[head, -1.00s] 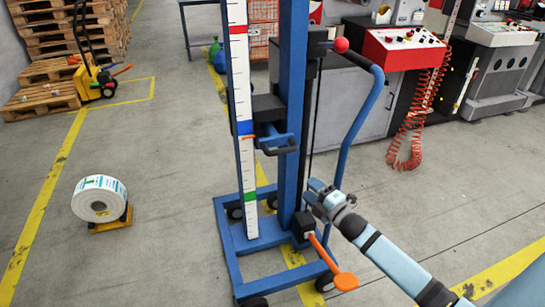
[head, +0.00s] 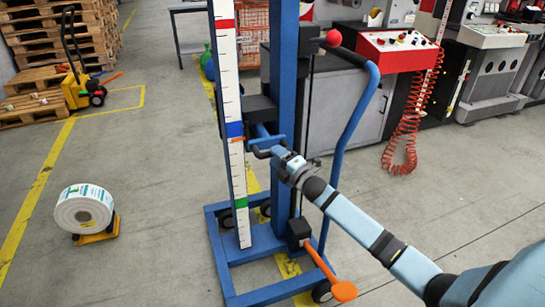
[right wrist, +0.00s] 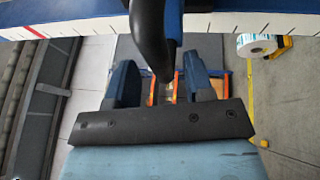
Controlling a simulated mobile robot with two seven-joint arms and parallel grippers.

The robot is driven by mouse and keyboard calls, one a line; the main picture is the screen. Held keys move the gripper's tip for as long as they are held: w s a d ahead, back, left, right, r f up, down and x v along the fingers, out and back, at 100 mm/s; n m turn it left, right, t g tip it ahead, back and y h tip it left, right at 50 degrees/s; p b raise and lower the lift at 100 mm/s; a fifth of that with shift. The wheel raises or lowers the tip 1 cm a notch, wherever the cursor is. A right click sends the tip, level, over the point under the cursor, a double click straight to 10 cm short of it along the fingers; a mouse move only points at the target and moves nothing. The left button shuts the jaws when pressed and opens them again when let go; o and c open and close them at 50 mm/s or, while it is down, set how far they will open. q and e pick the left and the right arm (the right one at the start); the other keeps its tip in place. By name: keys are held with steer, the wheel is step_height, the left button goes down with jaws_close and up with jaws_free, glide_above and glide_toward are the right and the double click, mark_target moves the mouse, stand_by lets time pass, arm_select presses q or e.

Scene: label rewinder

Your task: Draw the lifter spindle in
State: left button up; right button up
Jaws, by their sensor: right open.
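The blue lifter (head: 286,80) stands in the middle of the head view, with a white graduated scale (head: 228,70) on its front. On its carriage (head: 261,108) sits a short blue spindle part with a black handle (head: 261,152) below it. My right gripper (head: 287,165) is at the right end of this handle. In the right wrist view, my right gripper's jaws (right wrist: 161,82) are apart, and the dark curved handle (right wrist: 150,40) reaches down between them. I cannot tell whether either jaw touches it. My left gripper is not in view.
An orange pedal (head: 343,291) sticks out at the lifter's base (head: 225,262). A blue push bar (head: 357,125) curves along its right side. A red control panel (head: 396,46) and coiled red hose (head: 406,130) are behind.

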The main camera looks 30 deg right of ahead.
steer(key=shift+x, duration=0.9)
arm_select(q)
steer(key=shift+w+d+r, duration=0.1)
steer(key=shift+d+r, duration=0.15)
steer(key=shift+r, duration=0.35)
arm_select(e)
steer(key=shift+w, duration=0.25)
